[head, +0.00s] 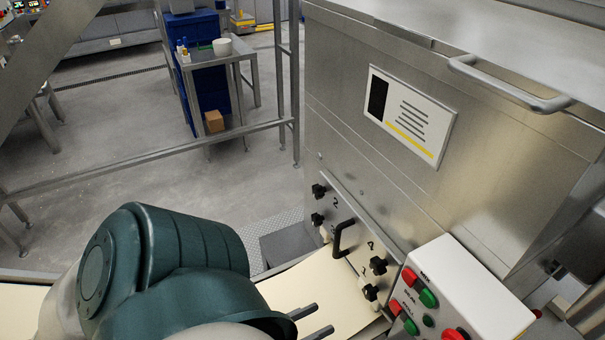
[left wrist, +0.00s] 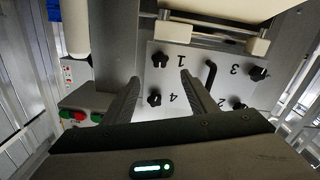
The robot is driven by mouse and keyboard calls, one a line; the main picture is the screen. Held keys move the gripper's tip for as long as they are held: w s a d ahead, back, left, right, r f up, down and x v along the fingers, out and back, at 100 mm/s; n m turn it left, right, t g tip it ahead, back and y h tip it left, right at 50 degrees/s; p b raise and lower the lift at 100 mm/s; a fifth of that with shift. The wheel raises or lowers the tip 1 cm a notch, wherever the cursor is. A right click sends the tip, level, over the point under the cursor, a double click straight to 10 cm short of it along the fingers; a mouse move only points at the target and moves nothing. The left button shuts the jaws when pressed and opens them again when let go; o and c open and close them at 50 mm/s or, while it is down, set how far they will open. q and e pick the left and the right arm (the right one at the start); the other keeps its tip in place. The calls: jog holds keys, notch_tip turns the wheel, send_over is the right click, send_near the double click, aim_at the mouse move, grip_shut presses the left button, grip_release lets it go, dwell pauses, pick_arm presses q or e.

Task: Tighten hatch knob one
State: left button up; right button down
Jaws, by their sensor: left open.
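Hatch knob one (left wrist: 160,60) is a black star-shaped knob beside the printed 1 on a steel hatch plate (left wrist: 205,85). The left wrist view shows the plate upside down. In the head view this knob (head: 370,292) is the lower right one, near the cream belt. My left gripper (head: 322,319) is open and empty, in front of the plate and apart from the knob. In the left wrist view its fingertips (left wrist: 160,80) point at the plate, and knob one shows in the gap, just past the tips. My right gripper is not in view.
Knob four (left wrist: 155,98) is close to knob one; knob three (left wrist: 257,73) and a black handle (head: 343,238) are farther along the plate. A white control box (head: 465,285) with red and green buttons stands right of the hatch. The cream belt (head: 310,285) runs below.

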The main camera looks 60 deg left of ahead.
pick_arm(q)
jog(key=shift+s+a+b, duration=0.15)
jog(key=shift+s+b, duration=0.25)
jog(key=shift+s, duration=1.05)
jog(key=shift+w, duration=0.1)
